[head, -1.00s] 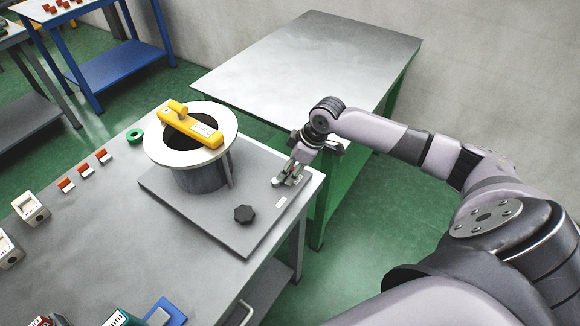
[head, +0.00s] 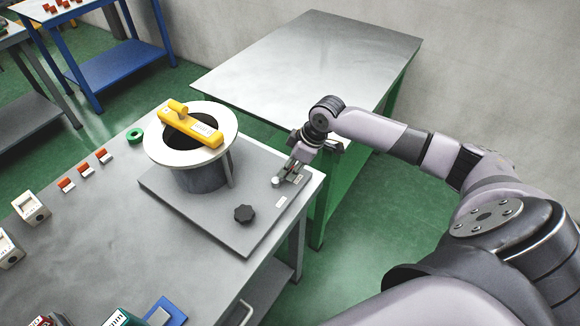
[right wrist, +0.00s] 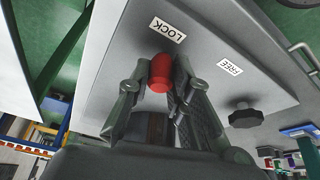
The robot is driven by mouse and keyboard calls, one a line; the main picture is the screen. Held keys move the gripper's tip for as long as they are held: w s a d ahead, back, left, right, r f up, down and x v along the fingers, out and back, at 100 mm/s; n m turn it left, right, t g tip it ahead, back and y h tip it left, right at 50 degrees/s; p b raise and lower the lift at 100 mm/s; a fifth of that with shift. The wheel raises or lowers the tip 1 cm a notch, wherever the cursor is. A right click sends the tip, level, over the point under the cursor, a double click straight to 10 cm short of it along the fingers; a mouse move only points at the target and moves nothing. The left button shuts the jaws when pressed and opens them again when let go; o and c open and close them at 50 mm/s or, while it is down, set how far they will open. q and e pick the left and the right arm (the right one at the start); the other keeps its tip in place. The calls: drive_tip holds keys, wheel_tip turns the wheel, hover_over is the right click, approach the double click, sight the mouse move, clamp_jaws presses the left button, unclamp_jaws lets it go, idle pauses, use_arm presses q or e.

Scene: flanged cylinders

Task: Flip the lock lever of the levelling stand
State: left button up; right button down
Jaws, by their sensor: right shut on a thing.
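The levelling stand is a grey base plate (head: 195,208) on the workbench, with a white-rimmed dark cylinder (head: 160,150) on it. The lock lever shows its red tip (right wrist: 161,73) in the right wrist view, between my fingers and close to the LOCK label (right wrist: 167,30). The FREE label (right wrist: 230,66) lies to the right of it. My right gripper (head: 283,180) is at the plate's right corner. It also shows in the right wrist view (right wrist: 160,86), shut on the lever. The rest of the lever is hidden by the fingers. My left gripper is not in view.
A black knob (head: 243,213) stands on the plate near the gripper. A yellow level (head: 190,125) lies across the flange. A green ring (head: 135,136) and several small blocks lie on the bench at left. An empty metal table (head: 310,60) stands behind.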

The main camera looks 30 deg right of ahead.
drive_tip(key=shift+w+r+n, duration=0.1)
drive_tip(key=shift+w+n, duration=0.25)
drive_tip(key=shift+n, duration=0.25)
drive_tip(key=shift+w+n+g+y, duration=0.3)
drive_tip(key=shift+n+g+y, duration=0.15)
drive_tip(key=shift+n, duration=0.55)
drive_tip(key=c, duration=1.4)
unclamp_jaws()
drive_tip(key=shift+c, duration=0.2)
drive_tip(key=v, duration=1.2)
drive_tip(key=shift+a, duration=0.1)
